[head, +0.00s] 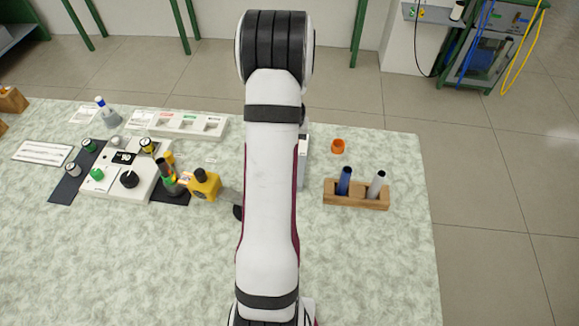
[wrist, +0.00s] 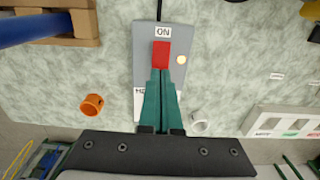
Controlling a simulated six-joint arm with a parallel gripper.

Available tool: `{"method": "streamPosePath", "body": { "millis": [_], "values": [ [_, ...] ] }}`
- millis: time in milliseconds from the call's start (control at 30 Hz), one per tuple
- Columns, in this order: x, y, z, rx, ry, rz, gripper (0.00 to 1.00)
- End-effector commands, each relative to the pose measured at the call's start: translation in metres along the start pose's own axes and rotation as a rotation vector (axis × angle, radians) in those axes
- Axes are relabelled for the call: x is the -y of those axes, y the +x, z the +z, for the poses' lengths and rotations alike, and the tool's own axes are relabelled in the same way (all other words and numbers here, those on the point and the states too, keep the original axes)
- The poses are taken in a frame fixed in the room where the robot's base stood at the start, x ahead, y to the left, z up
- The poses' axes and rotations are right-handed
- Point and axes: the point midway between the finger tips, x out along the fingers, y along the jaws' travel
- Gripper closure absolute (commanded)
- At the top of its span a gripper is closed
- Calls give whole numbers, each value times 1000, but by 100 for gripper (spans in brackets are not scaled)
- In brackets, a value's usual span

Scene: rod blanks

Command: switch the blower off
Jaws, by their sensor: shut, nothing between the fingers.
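The blower's grey switch box (wrist: 146,62) lies under my gripper in the wrist view, with a red switch (wrist: 161,54) beside an "ON" label (wrist: 163,31). A small pale yellow lamp (wrist: 181,59) sits to the right of the switch. My gripper (wrist: 162,72) is shut and empty, its teal fingertips at the lower edge of the red switch. I cannot tell whether they touch it. The fingers hide part of another label lower on the box. In the head view my arm covers the gripper and most of the box; only a pale edge (head: 302,162) shows.
An orange ring-like piece (head: 338,146) and a wooden rack (head: 357,200) with a blue and a grey rod stand to the right. A yellow device (head: 203,186), a white panel with a black knob (head: 128,180) and a white sorting tray (head: 185,124) are on the left. The front table is clear.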

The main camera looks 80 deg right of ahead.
Motion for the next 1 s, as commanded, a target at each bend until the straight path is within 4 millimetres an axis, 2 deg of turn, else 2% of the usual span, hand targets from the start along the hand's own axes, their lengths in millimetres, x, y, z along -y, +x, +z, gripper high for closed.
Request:
{"method": "streamPosePath", "body": {
  "millis": [1000],
  "values": [
    [0, 15, 0, 1, 0, 0, 100]
  ]
}}
